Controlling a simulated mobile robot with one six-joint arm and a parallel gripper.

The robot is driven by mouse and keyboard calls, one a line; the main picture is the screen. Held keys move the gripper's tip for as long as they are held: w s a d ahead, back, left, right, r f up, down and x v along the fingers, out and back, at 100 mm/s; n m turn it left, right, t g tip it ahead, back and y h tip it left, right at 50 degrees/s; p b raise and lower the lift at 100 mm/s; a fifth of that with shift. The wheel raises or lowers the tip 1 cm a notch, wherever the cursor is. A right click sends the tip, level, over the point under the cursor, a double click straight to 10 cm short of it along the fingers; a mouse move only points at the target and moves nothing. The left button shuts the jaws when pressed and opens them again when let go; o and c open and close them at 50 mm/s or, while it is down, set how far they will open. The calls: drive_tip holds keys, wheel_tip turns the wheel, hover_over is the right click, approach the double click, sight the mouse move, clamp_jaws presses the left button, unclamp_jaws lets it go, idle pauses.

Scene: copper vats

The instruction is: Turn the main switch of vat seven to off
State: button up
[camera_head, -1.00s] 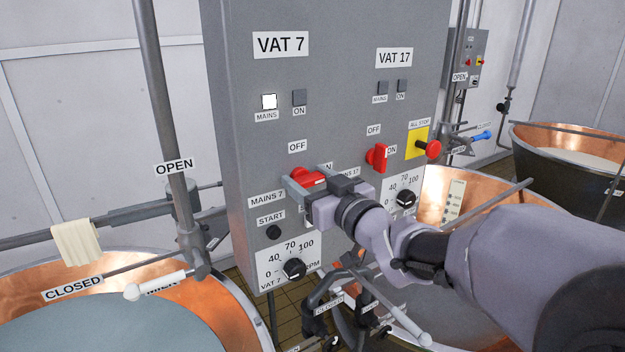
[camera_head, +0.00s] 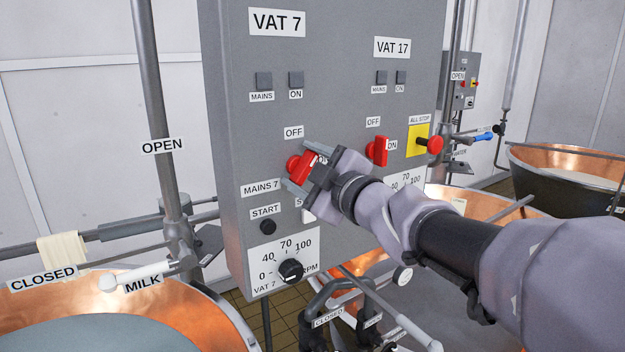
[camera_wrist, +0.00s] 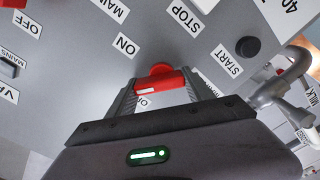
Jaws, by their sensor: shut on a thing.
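The red main switch of vat seven (camera_head: 302,165) sits on the grey panel below the OFF label (camera_head: 293,132) and above the MAINS 7 label (camera_head: 262,187). My gripper (camera_head: 309,168) is shut on its handle, one finger above right and one below left. The handle looks tilted, slanting up to the right; its exact angle is partly hidden by the fingers. In the wrist view the red handle (camera_wrist: 160,82) lies between the two fingers. The vat 7 MAINS lamp (camera_head: 263,82) is dark grey, as is the ON lamp (camera_head: 296,80).
To the right are the red vat 17 switch (camera_head: 378,151) and the red ALL STOP button (camera_head: 432,145) on its yellow plate. The START button (camera_head: 268,227) and speed knob (camera_head: 291,271) are below. A copper vat (camera_head: 215,312) and pipes stand lower left.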

drive_tip(key=n+b, duration=0.2)
drive_tip(key=n, duration=0.2)
drive_tip(key=shift+a+f+b, duration=0.1)
drive_tip(key=shift+f+b, duration=0.05)
drive_tip(key=shift+b, duration=0.15)
drive_tip(key=shift+n+b, duration=0.75)
drive_tip(key=shift+n, duration=0.85)
drive_tip(key=o, duration=1.4)
drive_tip(key=shift+c, duration=0.2)
drive_tip(key=p+v, duration=0.1)
drive_tip(key=v, duration=1.6)
drive_tip(key=shift+s, duration=0.25)
